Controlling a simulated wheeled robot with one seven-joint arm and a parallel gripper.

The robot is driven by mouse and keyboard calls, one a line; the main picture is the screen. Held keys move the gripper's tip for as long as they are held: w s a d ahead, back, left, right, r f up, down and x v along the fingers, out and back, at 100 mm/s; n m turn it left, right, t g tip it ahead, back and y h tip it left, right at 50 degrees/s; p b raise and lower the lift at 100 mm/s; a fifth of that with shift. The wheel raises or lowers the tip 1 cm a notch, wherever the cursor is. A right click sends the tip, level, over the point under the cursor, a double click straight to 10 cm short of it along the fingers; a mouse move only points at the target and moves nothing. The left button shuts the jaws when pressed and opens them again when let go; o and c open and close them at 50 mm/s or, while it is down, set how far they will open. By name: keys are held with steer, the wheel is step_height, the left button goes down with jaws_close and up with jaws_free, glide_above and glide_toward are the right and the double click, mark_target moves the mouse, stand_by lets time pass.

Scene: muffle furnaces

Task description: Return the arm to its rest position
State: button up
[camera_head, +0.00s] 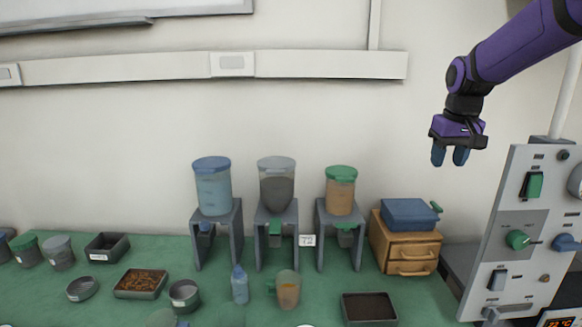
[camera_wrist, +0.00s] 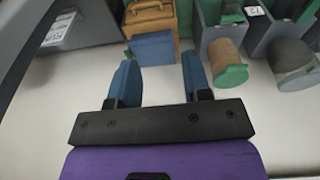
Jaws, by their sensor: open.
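My arm is purple and black and reaches in from the top right of the head view. My gripper (camera_head: 450,157) hangs in the air with its blue fingers pointing down. It is above and to the right of the wooden drawer box and left of the grey control panel. In the wrist view my gripper (camera_wrist: 160,75) has its two blue fingers spread apart, with nothing between them.
A grey control panel (camera_head: 520,215) stands at the right, close to my gripper. A wooden drawer box (camera_head: 405,245) with a blue case (camera_head: 408,214) on top is below. Three dispensers, including a blue one (camera_head: 213,190), stand on the green bench (camera_head: 330,285). The wall space left of my gripper is free.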

steer(key=s+a+r+t, duration=0.1)
steer(key=s+a+r, duration=0.1)
steer(key=s, duration=0.6)
steer(key=s+a+r+t, duration=0.1)
steer(key=s+r, duration=0.1)
steer(key=s, duration=0.7)
steer(key=s+a+f+t, duration=0.1)
steer(key=s+a+f, duration=0.1)
steer(key=s, duration=1.2)
steer(key=shift+f, duration=0.65)
steer(key=shift+c, duration=0.6)
